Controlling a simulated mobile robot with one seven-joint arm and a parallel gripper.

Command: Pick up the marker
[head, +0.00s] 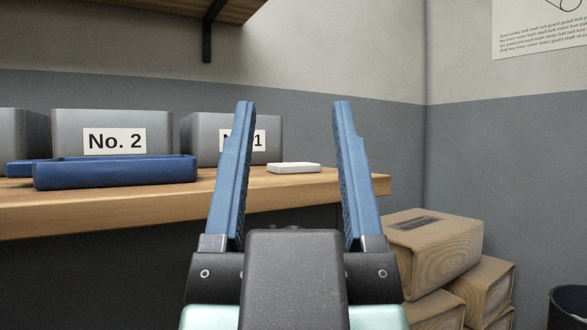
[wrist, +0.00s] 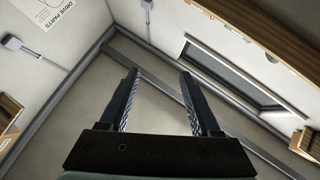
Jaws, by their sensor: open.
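My gripper (head: 293,103) is open and empty in the head view, its two blue fingers wide apart. It is in front of the wooden bench (head: 112,210), near its right end. I cannot make out a marker in either view. A small white block-like item (head: 294,168) lies on the bench and shows between the fingers, further back.
A blue tray (head: 115,174) sits on the bench at left. Behind it stand grey bins labelled No. 2 (head: 70,122) and, partly hidden by my left finger, one ending in 1 (head: 195,140). Cardboard boxes (head: 437,245) are stacked at right. A dark bin (head: 570,305) stands at lower right.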

